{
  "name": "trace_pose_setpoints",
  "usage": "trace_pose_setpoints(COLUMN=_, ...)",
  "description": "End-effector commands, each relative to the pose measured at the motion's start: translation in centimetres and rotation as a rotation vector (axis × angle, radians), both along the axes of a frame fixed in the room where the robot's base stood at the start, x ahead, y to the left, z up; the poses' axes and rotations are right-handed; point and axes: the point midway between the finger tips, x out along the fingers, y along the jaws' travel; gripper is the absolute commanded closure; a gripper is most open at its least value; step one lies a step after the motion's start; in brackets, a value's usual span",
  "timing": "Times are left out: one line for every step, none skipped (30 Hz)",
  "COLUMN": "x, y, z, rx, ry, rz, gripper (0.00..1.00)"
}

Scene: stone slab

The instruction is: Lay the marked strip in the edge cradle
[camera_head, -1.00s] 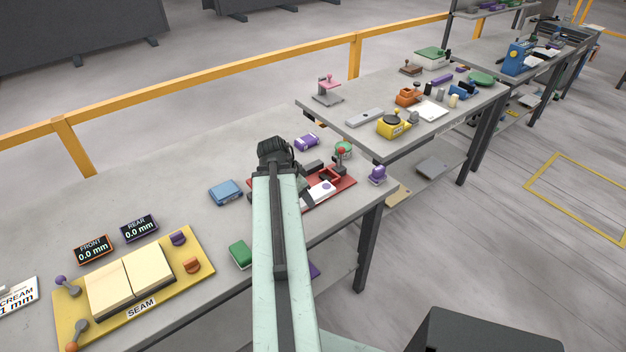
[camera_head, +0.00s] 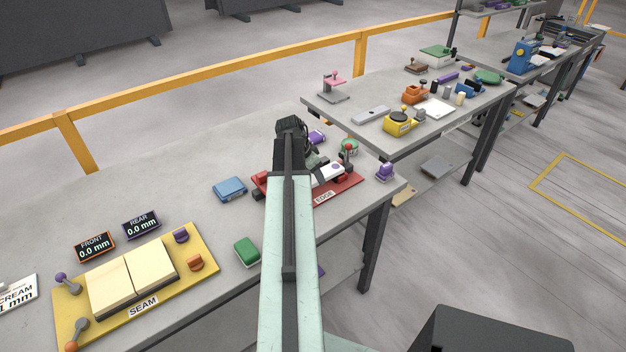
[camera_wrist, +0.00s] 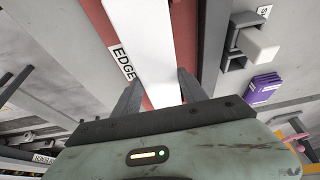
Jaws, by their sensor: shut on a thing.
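The white strip (camera_head: 325,176), with a purple mark near its right end, is held over the red EDGE board (camera_head: 350,183). My gripper (camera_wrist: 158,86) is shut on the strip (camera_wrist: 150,45), with one dark finger on each side of it in the wrist view. In the head view my wrist and arm partly hide the gripper and the left part of the board. The EDGE label shows beside the strip in the wrist view. I cannot tell whether the strip touches the cradle or hangs just above it.
A red-knobbed lever (camera_head: 348,150) stands at the board's back.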

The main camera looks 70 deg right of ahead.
Motion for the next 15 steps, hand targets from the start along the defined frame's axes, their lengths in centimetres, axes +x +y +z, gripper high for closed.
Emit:
trace_pose_setpoints(x=-0.11, y=-0.06, z=-1.77, rx=-0.001, ry=0.001, rz=-0.001, gripper=1.00)
trace_pose_setpoints(x=-0.13, y=-0.06, z=-2.10, rx=-0.001, ry=0.001, rz=-0.002, gripper=1.00)
trace_pose_setpoints(x=-0.10, y=-0.03, z=-2.26, rx=0.000, ry=0.000, rz=-0.001, gripper=1.00)
trace_pose_setpoints(x=-0.05, y=0.00, z=-2.21, rx=0.000, ry=0.000, rz=-0.001, gripper=1.00)
trace_pose_setpoints(x=0.03, y=0.06, z=-2.07, rx=0.001, ry=0.000, rz=0.000, gripper=1.00)
trace_pose_setpoints(x=0.14, y=0.12, z=-1.90, rx=0.002, ry=0.000, rz=0.002, gripper=1.00)
trace_pose_setpoints(x=0.19, y=0.15, z=-1.87, rx=0.002, ry=0.000, rz=0.002, gripper=1.00)
trace_pose_setpoints(x=0.26, y=0.18, z=-1.87, rx=0.003, ry=-0.001, rz=0.003, gripper=1.00)
trace_pose_setpoints(x=0.32, y=0.22, z=-1.89, rx=0.003, ry=-0.002, rz=0.003, gripper=0.48)
trace_pose_setpoints(x=0.37, y=0.23, z=-1.90, rx=0.004, ry=-0.003, rz=0.004, gripper=0.39)
trace_pose_setpoints(x=0.37, y=0.23, z=-1.90, rx=0.003, ry=-0.002, rz=0.004, gripper=0.31)
trace_pose_setpoints(x=0.37, y=0.21, z=-1.89, rx=0.003, ry=-0.002, rz=0.004, gripper=0.29)
trace_pose_setpoints(x=0.37, y=0.21, z=-1.87, rx=0.002, ry=-0.002, rz=0.004, gripper=0.29)
trace_pose_setpoints(x=0.36, y=0.20, z=-1.87, rx=0.002, ry=-0.002, rz=0.004, gripper=0.29)
trace_pose_setpoints(x=0.35, y=0.19, z=-1.85, rx=0.002, ry=-0.002, rz=0.004, gripper=0.29)
